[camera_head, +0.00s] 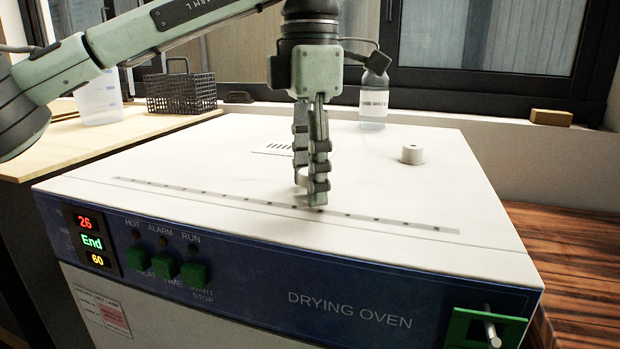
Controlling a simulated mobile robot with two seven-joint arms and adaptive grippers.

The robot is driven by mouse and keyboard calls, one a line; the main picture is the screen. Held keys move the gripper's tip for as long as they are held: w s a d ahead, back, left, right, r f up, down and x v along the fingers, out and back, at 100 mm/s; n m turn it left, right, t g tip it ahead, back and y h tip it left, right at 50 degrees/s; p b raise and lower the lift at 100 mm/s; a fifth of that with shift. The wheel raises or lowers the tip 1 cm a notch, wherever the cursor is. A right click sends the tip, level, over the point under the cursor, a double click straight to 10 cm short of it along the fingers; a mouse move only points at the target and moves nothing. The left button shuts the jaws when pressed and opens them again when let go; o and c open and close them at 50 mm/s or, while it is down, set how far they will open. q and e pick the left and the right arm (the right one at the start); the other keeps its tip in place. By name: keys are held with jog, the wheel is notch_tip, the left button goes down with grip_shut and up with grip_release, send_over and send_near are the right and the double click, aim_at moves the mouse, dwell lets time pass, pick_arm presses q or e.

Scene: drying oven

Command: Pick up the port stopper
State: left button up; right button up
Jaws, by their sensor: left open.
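My right gripper is not in view.
A white-labelled bottle (374,100) stands behind the oven top. A dark wire basket (181,92) and a clear beaker (99,98) stand on the wooden bench at left. A slotted strip (380,219) runs along the oven top's front. The oven top around the white piece is clear.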

pick_arm(q)
jog(key=c, duration=0.9)
jog(key=shift+o, duration=0.2)
jog(key=shift+r, duration=0.15)
